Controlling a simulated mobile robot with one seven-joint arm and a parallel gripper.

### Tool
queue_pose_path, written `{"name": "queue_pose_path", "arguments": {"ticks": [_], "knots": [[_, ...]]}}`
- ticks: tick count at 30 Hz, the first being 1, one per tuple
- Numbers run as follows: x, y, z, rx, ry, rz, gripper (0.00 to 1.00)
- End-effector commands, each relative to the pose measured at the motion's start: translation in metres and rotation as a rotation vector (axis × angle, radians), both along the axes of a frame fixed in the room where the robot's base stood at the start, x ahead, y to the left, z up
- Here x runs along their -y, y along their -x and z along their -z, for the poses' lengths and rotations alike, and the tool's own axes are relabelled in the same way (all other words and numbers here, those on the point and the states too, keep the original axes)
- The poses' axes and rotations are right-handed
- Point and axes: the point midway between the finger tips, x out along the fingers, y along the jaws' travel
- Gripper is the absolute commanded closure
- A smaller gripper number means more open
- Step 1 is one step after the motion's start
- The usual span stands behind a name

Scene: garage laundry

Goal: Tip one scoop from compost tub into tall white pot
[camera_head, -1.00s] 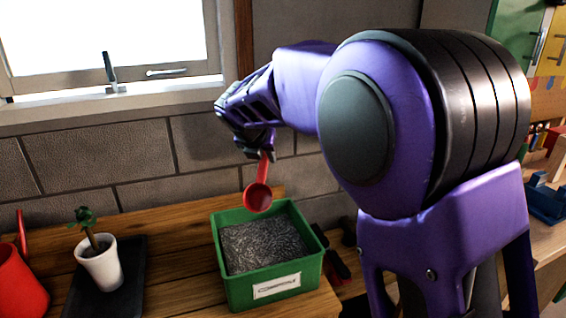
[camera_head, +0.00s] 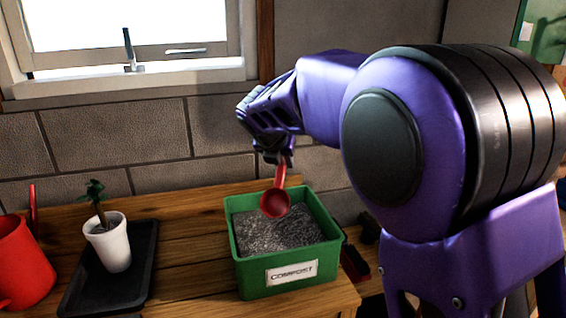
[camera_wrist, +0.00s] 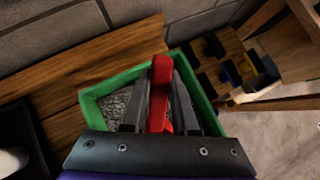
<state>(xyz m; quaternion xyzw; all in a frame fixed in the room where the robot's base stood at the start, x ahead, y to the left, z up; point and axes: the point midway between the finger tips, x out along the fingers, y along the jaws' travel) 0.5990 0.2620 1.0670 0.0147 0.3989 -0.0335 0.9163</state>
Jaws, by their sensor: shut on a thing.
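The green compost tub (camera_head: 292,281) stands on the wooden bench, filled with dark grey, grainy compost (camera_head: 268,236). My gripper (camera_head: 279,158) is shut on the handle of a red scoop (camera_head: 276,204) and holds it above the tub. The scoop's bowl hangs low over the compost; I cannot tell whether anything is in it. In the wrist view the red handle (camera_wrist: 160,88) sits between the two fingers, over the tub (camera_wrist: 93,108). The tall white pot (camera_head: 113,249) stands upright to the left, holding a small leafy plant (camera_head: 96,199).
The pot stands on a black tray (camera_head: 139,262). A red watering can (camera_head: 22,262) is at the far left. Bare bench (camera_head: 190,255) lies between tray and tub. A block wall (camera_head: 118,143) and window rise behind. Dark and red tools (camera_head: 355,262) lie right of the tub.

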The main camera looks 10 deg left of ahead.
Motion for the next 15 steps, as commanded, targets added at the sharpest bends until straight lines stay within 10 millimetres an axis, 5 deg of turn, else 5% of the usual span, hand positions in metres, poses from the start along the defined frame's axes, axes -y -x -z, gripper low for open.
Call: {"name": "queue_pose_path", "arguments": {"ticks": [15], "knots": [[0.0, 0.0, 0.053, -0.002, 0.002, 0.001, 1.0]]}}
